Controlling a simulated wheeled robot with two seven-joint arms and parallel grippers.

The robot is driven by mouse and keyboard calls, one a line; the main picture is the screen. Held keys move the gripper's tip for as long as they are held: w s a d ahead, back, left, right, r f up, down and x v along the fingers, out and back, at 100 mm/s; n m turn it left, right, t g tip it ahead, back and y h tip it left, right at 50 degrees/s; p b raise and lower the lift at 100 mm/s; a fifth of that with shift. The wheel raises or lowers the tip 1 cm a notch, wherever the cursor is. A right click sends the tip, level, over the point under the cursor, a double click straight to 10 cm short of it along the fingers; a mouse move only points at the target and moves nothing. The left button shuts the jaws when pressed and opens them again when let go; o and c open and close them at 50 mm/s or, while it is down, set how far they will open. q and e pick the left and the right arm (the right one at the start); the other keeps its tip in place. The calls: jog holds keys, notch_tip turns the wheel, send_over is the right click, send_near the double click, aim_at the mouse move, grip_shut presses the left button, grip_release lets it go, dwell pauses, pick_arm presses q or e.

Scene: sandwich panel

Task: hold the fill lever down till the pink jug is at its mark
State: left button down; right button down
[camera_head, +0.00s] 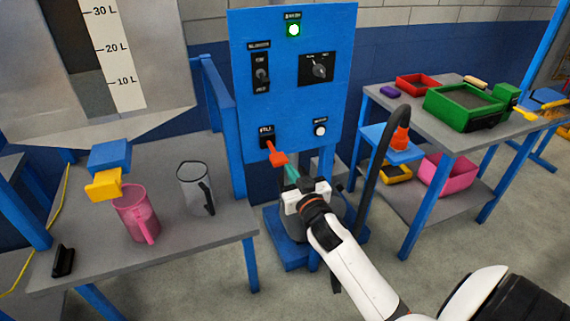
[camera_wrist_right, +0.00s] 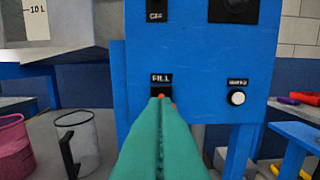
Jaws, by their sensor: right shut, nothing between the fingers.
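The pink jug (camera_head: 133,216) stands upright on the grey bench at the left, below the yellow spout (camera_head: 103,185). It also shows at the left edge of the right wrist view (camera_wrist_right: 14,150). Its mark and water level are too small to tell. The red fill lever (camera_head: 277,155) sticks out low on the blue panel, under the FILL label. My right gripper (camera_head: 291,174) is shut and empty, its teal fingertips at or just below the lever's end; I cannot tell whether they touch. In the right wrist view the fingers (camera_wrist_right: 160,110) hide most of the lever. My left gripper is not in view.
A clear jug (camera_head: 193,186) with a dark handle stands right of the pink jug. The panel (camera_head: 285,100) has a lit green lamp (camera_head: 293,30), a switch, a knob and a white button (camera_head: 320,130). A black hose (camera_head: 372,170) hangs right of my gripper.

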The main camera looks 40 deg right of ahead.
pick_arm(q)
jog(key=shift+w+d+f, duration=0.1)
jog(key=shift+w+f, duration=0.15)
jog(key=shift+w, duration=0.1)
pick_arm(e)
jog(key=v, duration=0.3)
jog(key=shift+s+r, duration=0.15)
jog(key=shift+s, duration=0.05)
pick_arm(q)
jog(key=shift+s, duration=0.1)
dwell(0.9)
